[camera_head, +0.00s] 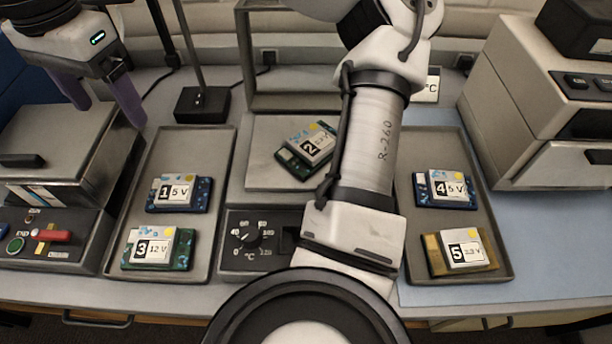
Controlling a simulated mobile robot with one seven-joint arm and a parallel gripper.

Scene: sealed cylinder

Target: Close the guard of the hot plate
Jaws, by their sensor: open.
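The hot plate (262,180) stands in the middle of the bench, with a dial marked in °C (247,235) on its front. A circuit board labelled 2 (306,148) lies on its plate, partly hidden by my arm. A grey upright frame (244,50) stands at the back of the plate and looks like the guard, raised. Its top runs out of view and its right part is hidden by my arm. My gripper (105,108) is at the upper left, open and empty, its two purple fingers apart over the grey box, well left of the frame.
A left tray (217,150) holds boards 3 and 1; a right tray (408,252) holds boards 4 and 5. A black-based stand (203,103) rises between gripper and frame. A grey box with controls (45,215) is at left, a large instrument (520,90) at right.

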